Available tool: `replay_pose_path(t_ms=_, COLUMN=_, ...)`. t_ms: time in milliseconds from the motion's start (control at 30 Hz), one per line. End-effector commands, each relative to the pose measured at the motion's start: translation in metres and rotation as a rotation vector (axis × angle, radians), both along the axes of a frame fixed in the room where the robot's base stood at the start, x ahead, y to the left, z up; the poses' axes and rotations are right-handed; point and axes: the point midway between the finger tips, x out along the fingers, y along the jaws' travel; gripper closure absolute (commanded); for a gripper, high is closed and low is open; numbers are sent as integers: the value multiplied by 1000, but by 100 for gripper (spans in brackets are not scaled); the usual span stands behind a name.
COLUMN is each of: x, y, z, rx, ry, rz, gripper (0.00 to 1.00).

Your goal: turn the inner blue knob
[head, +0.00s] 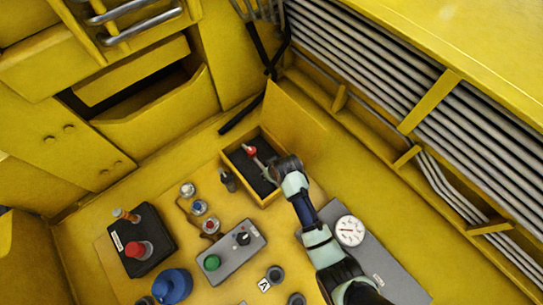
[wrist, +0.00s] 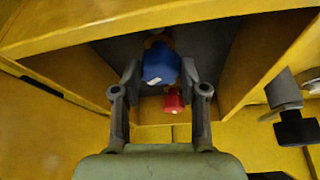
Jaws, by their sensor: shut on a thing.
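The inner blue knob (wrist: 160,66) sits inside a small yellow box and shows between my gripper's two fingers in the wrist view. It carries a small white mark. My gripper (wrist: 158,72) is shut on it, one finger on each side. A red knob (wrist: 174,102) is just below and right of it there. In the head view my gripper (head: 272,174) reaches into the open yellow box (head: 225,165) from the right. The red knob (head: 249,150) also shows there at the box's far left. The inner blue knob is hidden by my gripper in the head view.
A yellow lid panel (head: 294,118) stands open behind the box. A grey panel with a green button (head: 211,263), a black box with a red button (head: 138,249), a larger blue knob (head: 172,286) and a white gauge (head: 350,231) are on the yellow surface nearby.

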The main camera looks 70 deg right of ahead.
Motion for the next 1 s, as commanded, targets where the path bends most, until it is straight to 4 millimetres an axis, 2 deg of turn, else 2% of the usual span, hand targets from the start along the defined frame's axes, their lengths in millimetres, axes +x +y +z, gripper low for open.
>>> replay_pose_path(t_ms=33, x=1, y=1, z=5, rx=-1, ry=0, rz=-40, gripper=92)
replay_pose_path(t_ms=500, x=3, y=1, z=2, rx=-1, ry=-1, rz=-441, gripper=92)
replay_pose_path(t_ms=700, x=3, y=1, z=1, rx=0, ry=-2, rz=-551, gripper=92)
replay_pose_path(t_ms=1000, x=3, y=1, z=0, rx=1, ry=-2, rz=-626, gripper=92)
